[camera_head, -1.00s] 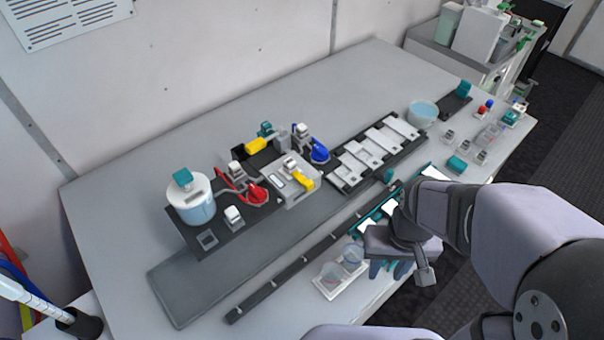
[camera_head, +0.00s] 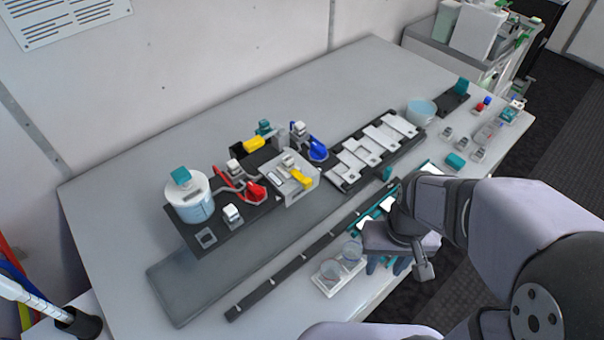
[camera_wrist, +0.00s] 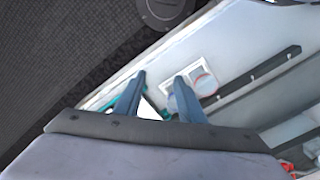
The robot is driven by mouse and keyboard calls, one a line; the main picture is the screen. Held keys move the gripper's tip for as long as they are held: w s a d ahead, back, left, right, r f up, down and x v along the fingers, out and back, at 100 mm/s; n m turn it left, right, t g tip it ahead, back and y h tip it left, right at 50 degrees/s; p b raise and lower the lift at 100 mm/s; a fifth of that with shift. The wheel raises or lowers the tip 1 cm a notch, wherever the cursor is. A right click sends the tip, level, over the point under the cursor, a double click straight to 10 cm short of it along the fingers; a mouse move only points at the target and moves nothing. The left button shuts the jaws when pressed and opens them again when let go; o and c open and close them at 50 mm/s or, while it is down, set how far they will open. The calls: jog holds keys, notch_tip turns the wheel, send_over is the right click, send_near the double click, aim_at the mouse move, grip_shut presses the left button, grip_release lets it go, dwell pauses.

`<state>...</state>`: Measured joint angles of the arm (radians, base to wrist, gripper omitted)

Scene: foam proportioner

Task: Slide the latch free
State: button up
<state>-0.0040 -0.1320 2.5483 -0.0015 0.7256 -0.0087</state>
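I cannot tell for certain which part is the latch. In the head view a yellow handle (camera_head: 301,178) sits on a grey box (camera_head: 288,188); a second yellow block (camera_head: 254,145), a red knob (camera_head: 256,191) and a blue knob (camera_head: 317,149) are close by. A small teal tab (camera_head: 387,174) stands by the long dark rail (camera_head: 285,275). My gripper (camera_head: 386,266) is over the table's front edge, well apart from the box. In the wrist view its two fingers (camera_wrist: 160,77) are spread, with nothing seen held between them.
A tray with two clear cups (camera_head: 325,286) is just left of my gripper; it also shows in the wrist view (camera_wrist: 190,72). A white pot (camera_head: 189,198), a rack of pale plates (camera_head: 373,146) and a blue bowl (camera_head: 422,112) stand on the table. The left tabletop (camera_head: 110,225) is clear.

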jog(key=w+a+r+n+b, duration=0.1)
jog(key=w+a+r+n, duration=0.1)
jog(key=w+a+r, duration=0.3)
jog(key=w+a+r+n+b, duration=0.1)
jog(key=w+a+r+n, duration=0.1)
jog(key=w, duration=0.5)
notch_tip(320, 180, up, 6)
jog(key=r+n, duration=0.1)
jog(key=n, duration=0.4)
send_over(307, 180)
jog(key=shift+d+f+b, duration=0.2)
jog(key=shift+f+b, duration=0.05)
jog(key=shift+b, duration=0.05)
jog(key=shift+a+r, duration=0.25)
jog(key=shift+f+p, duration=0.9)
jog(key=shift+f, duration=2.8)
jog(key=shift+c, duration=0.2)
